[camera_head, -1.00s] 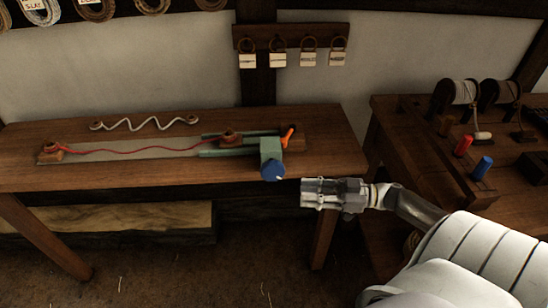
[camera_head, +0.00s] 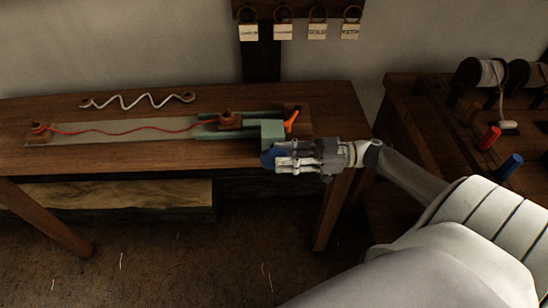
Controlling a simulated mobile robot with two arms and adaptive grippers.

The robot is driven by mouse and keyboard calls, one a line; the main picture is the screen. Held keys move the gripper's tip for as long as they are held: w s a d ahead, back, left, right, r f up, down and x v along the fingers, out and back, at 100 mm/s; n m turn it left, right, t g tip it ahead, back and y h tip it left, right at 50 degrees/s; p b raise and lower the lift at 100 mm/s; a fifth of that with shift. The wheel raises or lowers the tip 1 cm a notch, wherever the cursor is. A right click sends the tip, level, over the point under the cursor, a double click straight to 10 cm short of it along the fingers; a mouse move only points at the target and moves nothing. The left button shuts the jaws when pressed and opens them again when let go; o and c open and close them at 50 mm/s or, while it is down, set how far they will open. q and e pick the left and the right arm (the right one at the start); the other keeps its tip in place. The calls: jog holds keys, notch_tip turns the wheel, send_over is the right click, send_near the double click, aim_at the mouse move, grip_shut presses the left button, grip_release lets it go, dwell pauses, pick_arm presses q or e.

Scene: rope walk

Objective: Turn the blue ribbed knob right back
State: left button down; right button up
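The blue ribbed knob (camera_head: 267,158) is on the front of a green block (camera_head: 272,132) at the right end of a long bench fixture. My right gripper (camera_head: 284,158) is at the knob, coming from the right, and its fingers cover much of the knob's right side. I cannot tell whether the fingers are closed on the knob or only beside it. My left gripper is not in view.
An orange lever (camera_head: 291,121) stands just behind the green block. A red cord (camera_head: 125,132) runs along the fixture, and a white wavy cord (camera_head: 138,101) lies behind it. A second bench at right holds spools (camera_head: 491,74) and red and blue handles.

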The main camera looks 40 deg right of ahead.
aim_at(267, 159)
jog(key=shift+x, duration=1.1)
jog(key=shift+w+a, duration=0.25)
jog(key=shift+a, duration=0.05)
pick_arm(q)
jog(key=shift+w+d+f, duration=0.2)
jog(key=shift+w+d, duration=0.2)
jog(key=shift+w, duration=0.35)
pick_arm(e)
jog(key=shift+c, duration=0.3)
